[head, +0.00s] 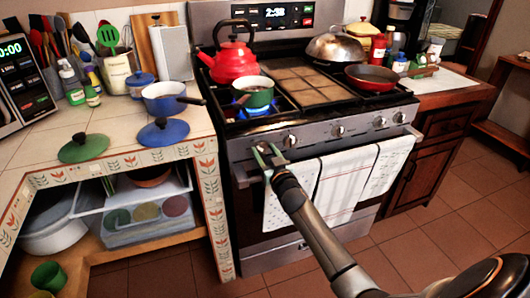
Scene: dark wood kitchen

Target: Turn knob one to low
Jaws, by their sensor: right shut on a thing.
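The stove (308,129) has a row of silver knobs along its front panel. My right gripper (264,153) is at the left end of this row, shut on the leftmost knob, which its fingers mostly hide; the knob's angle cannot be read. The knob just right of it (290,141) is free, and so are others further along. A blue flame (257,109) burns under a green pot (257,92) on the front left burner. My left gripper is out of view.
Towels (343,180) hang from the oven handle just below my right gripper. A red kettle (232,62) and a red pan (371,78) stand on the stove. The tiled counter (120,125) at left holds a blue pot (165,98) and lids.

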